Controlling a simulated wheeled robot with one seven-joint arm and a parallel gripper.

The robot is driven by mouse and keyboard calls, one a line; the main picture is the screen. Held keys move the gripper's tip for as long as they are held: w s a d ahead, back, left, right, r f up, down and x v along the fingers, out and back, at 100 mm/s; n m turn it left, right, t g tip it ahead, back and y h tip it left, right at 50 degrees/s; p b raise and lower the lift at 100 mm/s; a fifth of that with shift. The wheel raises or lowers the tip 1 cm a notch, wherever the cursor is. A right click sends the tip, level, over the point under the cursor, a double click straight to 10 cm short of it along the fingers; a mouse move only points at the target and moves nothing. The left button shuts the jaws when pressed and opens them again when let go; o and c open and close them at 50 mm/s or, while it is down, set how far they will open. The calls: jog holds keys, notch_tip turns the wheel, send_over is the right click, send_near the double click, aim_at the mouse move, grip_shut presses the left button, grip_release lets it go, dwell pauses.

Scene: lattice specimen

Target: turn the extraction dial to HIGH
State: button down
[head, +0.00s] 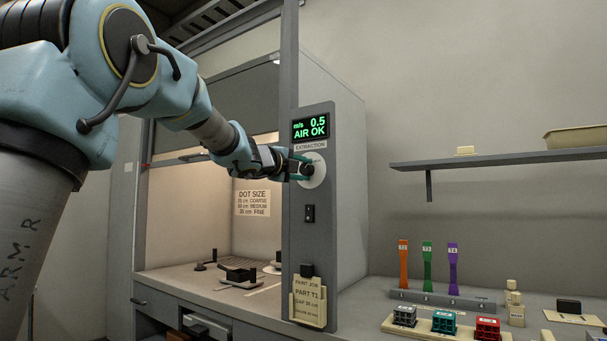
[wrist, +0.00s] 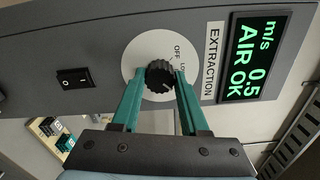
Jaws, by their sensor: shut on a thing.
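The extraction dial is a black ribbed knob (wrist: 159,76) on a round white plate (wrist: 138,58) marked OFF and LO; the rest of its marks are hidden. In the head view the white plate (head: 317,170) sits under the EXTRACTION label on the grey panel. My gripper (wrist: 157,80) has its teal fingers on both sides of the knob and is shut on it. In the head view my gripper (head: 303,170) reaches the dial from the left. The knob's exact pointer setting cannot be told.
A green display (head: 311,128) above the dial reads 0.5 m/s AIR OK. A black rocker switch (head: 310,213) is below the dial. A paint job card (head: 308,300) hangs lower on the panel. The open hood is left; a shelf (head: 500,159) and bench items are right.

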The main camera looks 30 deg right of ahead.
dwell(0.5)
jog(key=shift+c, duration=2.1)
grip_release()
jog(key=b+v, duration=0.1)
jog(key=v, duration=0.9)
jog(key=shift+s+a+b, duration=0.2)
jog(key=shift+a+b, duration=0.15)
